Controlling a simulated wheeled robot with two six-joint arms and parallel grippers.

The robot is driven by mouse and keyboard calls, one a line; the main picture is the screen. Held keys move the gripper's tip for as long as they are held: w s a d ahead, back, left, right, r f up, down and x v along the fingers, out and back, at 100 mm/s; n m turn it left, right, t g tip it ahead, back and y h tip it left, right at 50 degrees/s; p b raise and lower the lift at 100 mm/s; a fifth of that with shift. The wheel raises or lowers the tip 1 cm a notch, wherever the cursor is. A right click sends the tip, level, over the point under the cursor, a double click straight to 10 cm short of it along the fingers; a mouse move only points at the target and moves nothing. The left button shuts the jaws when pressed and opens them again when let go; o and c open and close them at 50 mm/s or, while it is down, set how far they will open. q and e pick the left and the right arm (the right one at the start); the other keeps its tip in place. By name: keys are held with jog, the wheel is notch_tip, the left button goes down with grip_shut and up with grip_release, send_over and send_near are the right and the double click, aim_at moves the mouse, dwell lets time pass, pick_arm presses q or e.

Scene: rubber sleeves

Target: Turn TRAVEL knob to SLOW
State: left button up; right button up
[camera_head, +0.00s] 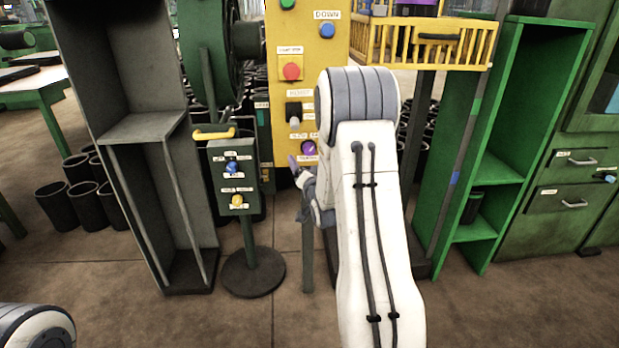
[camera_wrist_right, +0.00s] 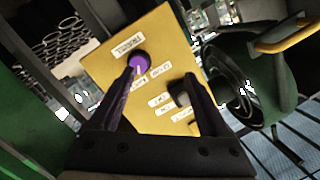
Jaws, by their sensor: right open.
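The TRAVEL knob is a round purple knob (camera_head: 308,149) low on the yellow panel (camera_head: 336,40) in the head view. It also shows in the right wrist view (camera_wrist_right: 139,62), with a pale pointer mark, a label above it and smaller labels below it. My right gripper (camera_wrist_right: 165,90) is open and empty, with its two dark purple fingers reaching toward the panel. The knob shows near the tip of the left finger in the wrist view; I cannot tell whether they touch. In the head view my right arm hides part of the panel and most of the gripper.
A dark selector (camera_wrist_right: 179,93) sits beside the knob on the panel. A red stop button (camera_head: 291,71) is higher up. A green control post (camera_head: 233,180) with blue and yellow knobs stands left of the panel. Green shelves (camera_head: 490,150) stand on the right.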

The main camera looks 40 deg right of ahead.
aim_at(310, 152)
jog(key=s+d+f+m+h+b, duration=0.1)
jog(key=d+f+h, duration=0.1)
jog(key=d, duration=0.2)
jog(key=shift+t+y, duration=0.3)
jog(key=shift+t, duration=0.1)
jog(key=x, duration=1)
jog(key=shift+s+d+r, duration=0.15)
jog(key=shift+d+r, duration=0.05)
grip_shut()
